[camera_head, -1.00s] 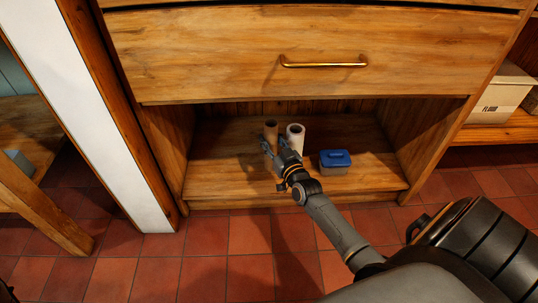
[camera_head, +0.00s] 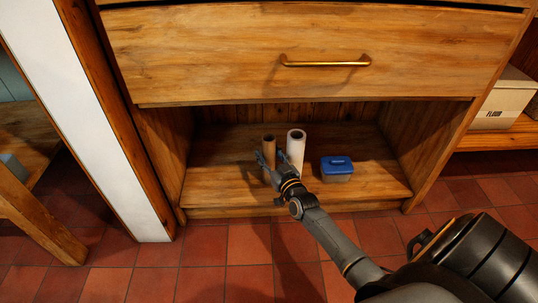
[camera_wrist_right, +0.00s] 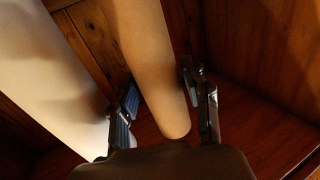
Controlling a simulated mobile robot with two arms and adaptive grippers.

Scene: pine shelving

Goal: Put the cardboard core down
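The cardboard core (camera_head: 269,144), a brown tube, stands upright on the bottom shelf (camera_head: 230,185) of the pine cabinet. My right gripper (camera_head: 268,160) is around its lower part, with one finger on each side. In the right wrist view the core (camera_wrist_right: 160,75) passes between the spread fingers (camera_wrist_right: 160,98), and its rounded lower end is at the shelf surface. A narrow gap shows by the left finger; contact at the right finger is hard to tell. The right gripper looks open. My left gripper is not in view.
A white roll (camera_head: 296,147) stands close to the core's right; it fills the left of the right wrist view (camera_wrist_right: 45,70). A blue-lidded box (camera_head: 336,168) sits further right. The drawer (camera_head: 300,45) overhangs the shelf, and side walls bound it. The shelf's left part is clear.

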